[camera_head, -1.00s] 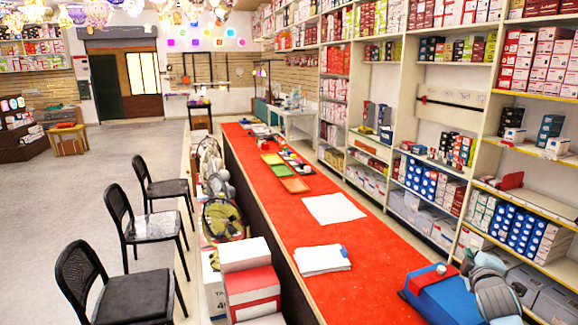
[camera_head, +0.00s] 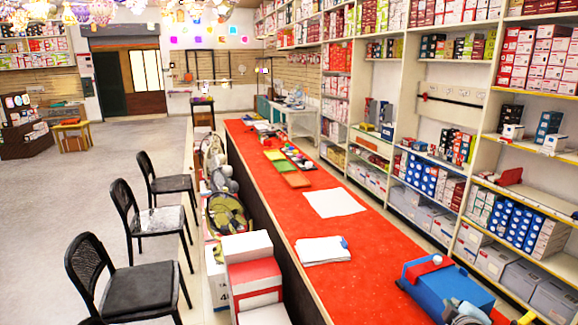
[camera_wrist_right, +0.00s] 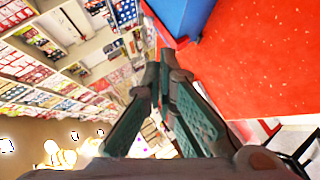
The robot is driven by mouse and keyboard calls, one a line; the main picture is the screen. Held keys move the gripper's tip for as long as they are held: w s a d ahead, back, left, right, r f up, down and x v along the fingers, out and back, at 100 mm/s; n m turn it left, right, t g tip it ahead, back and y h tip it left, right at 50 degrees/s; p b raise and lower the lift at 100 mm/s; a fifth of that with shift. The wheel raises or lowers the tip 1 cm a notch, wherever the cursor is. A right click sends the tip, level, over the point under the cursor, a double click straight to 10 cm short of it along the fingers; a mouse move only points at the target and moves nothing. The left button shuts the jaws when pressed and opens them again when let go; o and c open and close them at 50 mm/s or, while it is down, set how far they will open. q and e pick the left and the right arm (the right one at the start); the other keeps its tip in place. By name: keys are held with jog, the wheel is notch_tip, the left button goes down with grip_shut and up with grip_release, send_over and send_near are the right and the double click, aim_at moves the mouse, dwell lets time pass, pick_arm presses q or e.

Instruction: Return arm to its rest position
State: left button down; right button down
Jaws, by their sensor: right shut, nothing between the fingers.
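My right arm's gripper (camera_head: 468,314) shows only in part at the bottom right of the head view, beside the front end of the blue box. In the right wrist view my right gripper (camera_wrist_right: 160,75) has its two dark fingers with green pads together, with nothing between them. My left gripper is in neither view now.
A blue box (camera_head: 440,288) with a red strip stands at the near end of the long red counter (camera_head: 378,264). A stack of white cloth or paper (camera_head: 322,250) and a white sheet (camera_head: 334,203) lie farther along. Stocked shelves (camera_head: 480,160) line the right; black chairs (camera_head: 120,280) stand left.

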jog(key=s+a+f+m+g+y, duration=0.2)
jog(key=s+a+f, duration=0.55)
jog(key=s, duration=0.25)
jog(key=s+a+f+m+g+y, duration=0.1)
jog(key=s+a+f+m+g, duration=0.15)
jog(key=s, duration=0.55)
jog(key=s+a+f+m+g, duration=0.15)
jog(key=s+a, duration=0.25)
jog(key=s, duration=0.5)
jog(key=s+a+f+m+g+y, duration=0.15)
jog(key=s+a, duration=0.25)
jog(key=s, duration=0.4)
notch_tip(320, 180, down, 21)
jog(key=s+d+g+b, duration=0.2)
jog(key=b, duration=0.1)
jog(key=s+f+g+b, duration=0.1)
jog(key=s+f+b, duration=0.1)
jog(key=s+f, duration=1.2)
notch_tip(320, 180, down, 2)
jog(key=shift+s+d+f+m+b, duration=0.15)
jog(key=shift+s+d+m+b, duration=0.1)
jog(key=shift+m+b, duration=0.1)
